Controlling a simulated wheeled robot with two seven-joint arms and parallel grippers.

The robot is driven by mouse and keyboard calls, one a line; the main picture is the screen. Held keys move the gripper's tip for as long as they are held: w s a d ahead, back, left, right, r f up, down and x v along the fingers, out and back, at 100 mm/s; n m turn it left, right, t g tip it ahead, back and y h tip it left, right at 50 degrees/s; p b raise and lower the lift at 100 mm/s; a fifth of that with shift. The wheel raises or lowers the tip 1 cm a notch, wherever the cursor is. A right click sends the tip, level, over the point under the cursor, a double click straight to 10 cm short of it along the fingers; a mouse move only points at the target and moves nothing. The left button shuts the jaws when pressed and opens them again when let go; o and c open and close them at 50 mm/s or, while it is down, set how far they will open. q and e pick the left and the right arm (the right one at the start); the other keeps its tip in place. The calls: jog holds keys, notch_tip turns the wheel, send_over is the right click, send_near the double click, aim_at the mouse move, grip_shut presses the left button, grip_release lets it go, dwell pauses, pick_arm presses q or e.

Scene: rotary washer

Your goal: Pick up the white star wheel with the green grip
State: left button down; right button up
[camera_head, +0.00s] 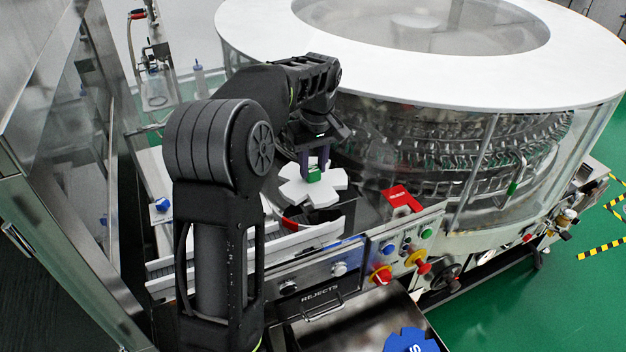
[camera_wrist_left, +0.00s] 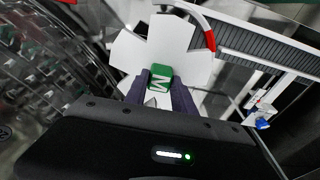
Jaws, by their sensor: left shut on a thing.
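The white star wheel (camera_head: 325,195) with the green grip (camera_head: 314,174) is near the middle of the head view, above the machine's dark deck. My left gripper (camera_head: 313,165) comes down from above and is shut on the green grip. In the left wrist view the fingers (camera_wrist_left: 161,84) stand on both sides of the green grip (camera_wrist_left: 161,76), which bears a white letter, and the white star wheel (camera_wrist_left: 150,48) spreads beyond them. I cannot tell whether the wheel touches the deck. My right gripper is not in view.
The round washer (camera_head: 470,150) with its white top ring stands behind and right. A conveyor rail (camera_head: 245,245) runs in front. A control panel (camera_head: 400,250) and a blue star-shaped part (camera_head: 410,341) are nearer.

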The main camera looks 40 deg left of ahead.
pick_arm(q)
notch_tip(320, 180, up, 5)
jog(key=shift+f, duration=0.2)
jog(key=shift+f, duration=0.1)
dwell(0.5)
